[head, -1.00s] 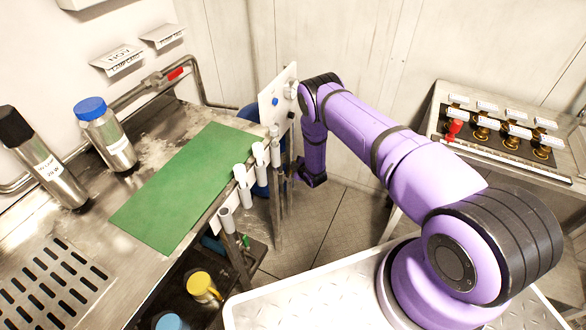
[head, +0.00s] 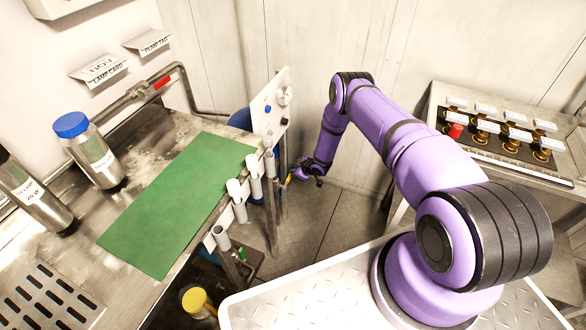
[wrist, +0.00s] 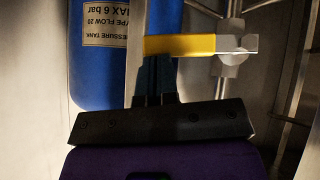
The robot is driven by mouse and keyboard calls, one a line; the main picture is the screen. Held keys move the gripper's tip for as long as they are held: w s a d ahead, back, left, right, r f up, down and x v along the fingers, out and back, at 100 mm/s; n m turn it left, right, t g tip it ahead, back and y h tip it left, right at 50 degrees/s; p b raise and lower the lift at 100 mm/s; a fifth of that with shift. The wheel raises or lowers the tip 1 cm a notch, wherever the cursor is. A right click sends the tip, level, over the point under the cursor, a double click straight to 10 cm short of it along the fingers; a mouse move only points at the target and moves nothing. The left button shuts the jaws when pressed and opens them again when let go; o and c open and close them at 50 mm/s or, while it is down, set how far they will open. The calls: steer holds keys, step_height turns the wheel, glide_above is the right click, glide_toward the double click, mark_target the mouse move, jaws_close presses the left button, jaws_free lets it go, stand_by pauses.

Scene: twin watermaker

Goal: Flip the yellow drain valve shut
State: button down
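The yellow valve handle (wrist: 185,45) lies level across the upper middle of the wrist view. Its right end meets a silver valve body (wrist: 235,50) on an upright metal pipe. In the head view the handle is a small yellow spot (head: 288,179) beside the bench's end panel. My gripper (wrist: 156,60) has its dark fingers close together, with nothing seen between them. The fingertips are at the handle's lower edge, near its left end; I cannot tell whether they touch. In the head view my gripper (head: 298,175) is low, just right of the panel, its fingers too small to read.
A blue pressure tank (wrist: 95,60) stands behind the handle, with a grey post (wrist: 136,50) in front. Metal pipes (wrist: 290,80) run at the right. The bench with its green mat (head: 180,205) is left; open floor (head: 330,225) lies below my arm.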

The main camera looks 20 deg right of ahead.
steer(key=shift+w+d+f, duration=0.15)
steer(key=shift+d+f, duration=0.05)
steer(key=shift+f, duration=0.25)
stand_by(0.4)
